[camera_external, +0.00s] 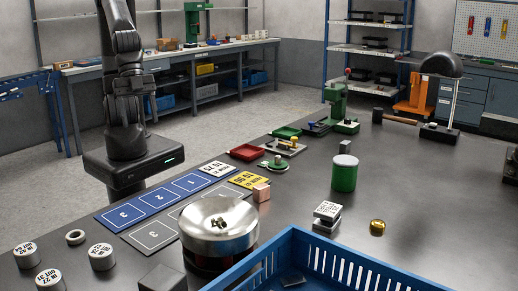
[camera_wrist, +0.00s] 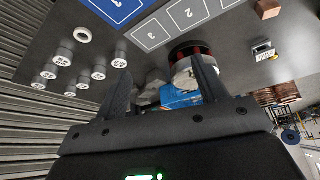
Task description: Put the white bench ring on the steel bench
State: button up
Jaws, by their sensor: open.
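The white bench ring (camera_external: 75,237) lies flat at the left of the dark steel bench top (camera_external: 285,205), among white labelled cylinders. It also shows at the upper left of the wrist view (camera_wrist: 82,34). My gripper (camera_wrist: 158,65) is open in the wrist view. Its two dark fingers stand apart with nothing held between them. The ring is to the left of the fingers and apart from them. I cannot make out the fingers in the external view.
White cylinders (camera_external: 102,257) stand close around the ring. Blue numbered mats (camera_external: 160,198) lie behind it. A shiny metal bowl (camera_external: 218,226) stands to the right, with a blue crate (camera_external: 350,268) in front. Open bench surface lies right of the crate.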

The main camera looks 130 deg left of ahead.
jog(key=s+a+r+n+y, duration=0.1)
jog(key=s+a+r+n, duration=0.1)
jog(key=s+a, duration=0.2)
jog(key=s+a+r+n+y, duration=0.1)
jog(key=s+a+r+n, duration=0.1)
jog(key=a, duration=0.7)
jog(key=s+r, duration=0.1)
jog(key=s, duration=0.1)
jog(key=shift+s+a+t, duration=0.3)
jog(key=shift+s+t, duration=0.1)
